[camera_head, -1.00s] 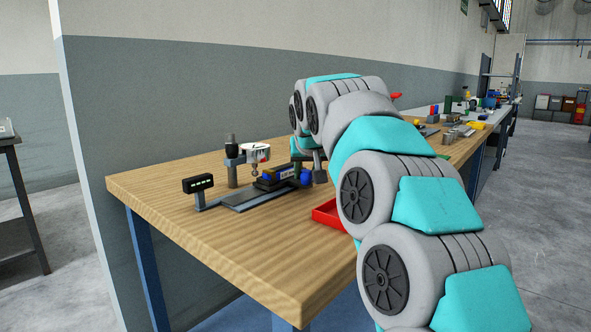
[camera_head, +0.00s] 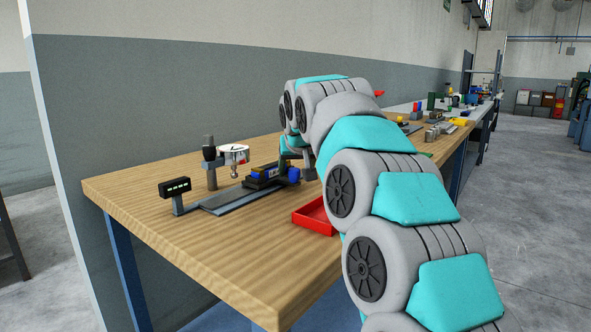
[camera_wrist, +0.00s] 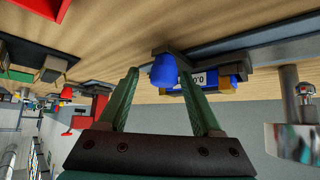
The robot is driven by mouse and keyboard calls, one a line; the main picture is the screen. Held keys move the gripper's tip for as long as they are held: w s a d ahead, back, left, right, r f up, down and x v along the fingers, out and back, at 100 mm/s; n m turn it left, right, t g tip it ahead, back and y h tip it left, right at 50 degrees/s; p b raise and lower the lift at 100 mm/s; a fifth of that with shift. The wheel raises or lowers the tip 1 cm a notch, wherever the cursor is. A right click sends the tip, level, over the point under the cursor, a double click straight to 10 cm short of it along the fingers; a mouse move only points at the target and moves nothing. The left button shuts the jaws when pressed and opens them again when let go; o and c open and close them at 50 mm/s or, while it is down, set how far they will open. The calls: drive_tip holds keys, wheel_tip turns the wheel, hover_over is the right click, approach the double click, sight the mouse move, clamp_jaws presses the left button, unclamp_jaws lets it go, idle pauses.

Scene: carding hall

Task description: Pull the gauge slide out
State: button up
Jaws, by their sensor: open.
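The gauge slide (camera_head: 265,175) is a dark block with blue and yellow parts and a white label, seated on a flat grey rail (camera_head: 228,200) on the wooden bench. A blue knob (camera_head: 294,175) sticks out from its right end. The slide body (camera_wrist: 213,80) and the knob (camera_wrist: 163,72) also show in the wrist view, which is upside down. My gripper (camera_wrist: 160,80) is open, its two green fingers reaching toward the slide with the knob showing between their tips. I cannot tell whether they touch it. In the head view my gripper (camera_head: 304,160) is partly hidden by my arm.
A dial gauge (camera_head: 232,153) on a post stands behind the slide. A small digital display (camera_head: 175,187) stands at the rail's left end. A red tray (camera_head: 314,216) lies right of the slide. The bench front left (camera_head: 225,265) is clear.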

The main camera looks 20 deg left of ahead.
drive_tip(key=v, duration=0.7)
drive_tip(key=shift+s+r+b, duration=0.25)
drive_tip(key=shift+s+b, duration=0.05)
drive_tip(key=shift+b, duration=0.05)
drive_tip(key=shift+d, duration=0.1)
